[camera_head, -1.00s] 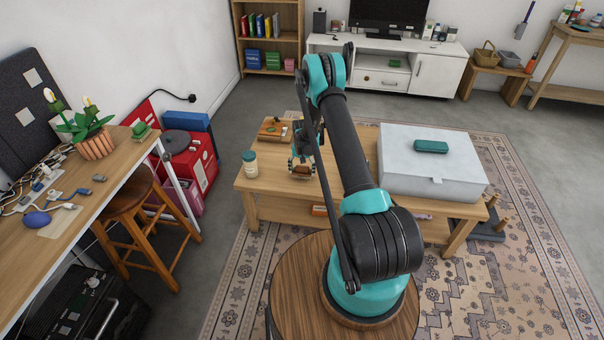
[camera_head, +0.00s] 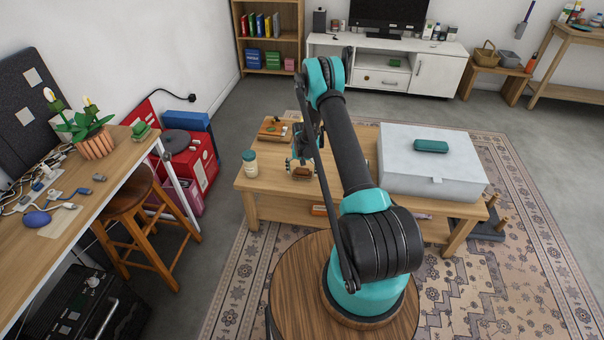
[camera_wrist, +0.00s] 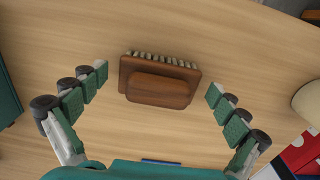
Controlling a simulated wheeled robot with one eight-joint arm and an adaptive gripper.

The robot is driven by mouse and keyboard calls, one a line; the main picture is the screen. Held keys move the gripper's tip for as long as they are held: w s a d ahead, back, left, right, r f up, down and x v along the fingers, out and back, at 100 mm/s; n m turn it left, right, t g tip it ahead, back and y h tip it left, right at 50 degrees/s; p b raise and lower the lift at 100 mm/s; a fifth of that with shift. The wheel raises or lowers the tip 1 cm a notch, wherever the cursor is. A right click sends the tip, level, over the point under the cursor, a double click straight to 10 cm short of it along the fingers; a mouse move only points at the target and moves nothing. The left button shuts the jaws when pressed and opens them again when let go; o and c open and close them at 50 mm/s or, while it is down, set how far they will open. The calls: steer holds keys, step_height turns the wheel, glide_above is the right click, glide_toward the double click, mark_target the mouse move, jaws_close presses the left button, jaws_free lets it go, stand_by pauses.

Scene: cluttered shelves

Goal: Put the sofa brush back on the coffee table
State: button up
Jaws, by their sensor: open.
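The sofa brush (camera_wrist: 160,88) has a brown wooden body with pale bristles along its upper edge in the wrist view. It appears to lie on the wooden top of the coffee table (camera_head: 341,202). In the head view, the brush (camera_head: 302,173) is near the table's left part, partly hidden by my gripper. My gripper (camera_wrist: 157,81) is open, with its green jointed fingers on either side of the brush. Gaps show between the brush and both fingers.
A large white box (camera_head: 432,165) with a dark green case (camera_head: 430,146) on top fills the table's right side. Bare wood surrounds the brush.

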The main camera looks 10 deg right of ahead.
step_height(320, 180, up, 12)
step_height(320, 180, up, 12)
steer(key=t, duration=0.1)
glide_above(302, 170)
steer(key=s+d, duration=0.1)
steer(key=s, duration=0.5)
steer(key=s+d+r+n+t, duration=0.1)
steer(key=s+d+r+n, duration=0.1)
steer(key=s+r, duration=0.9)
steer(key=s+d+r+n+t, duration=0.1)
steer(key=s+r+t, duration=0.1)
steer(key=s, duration=2.2)
steer(key=shift+n, duration=0.3)
steer(key=shift+d, duration=0.1)
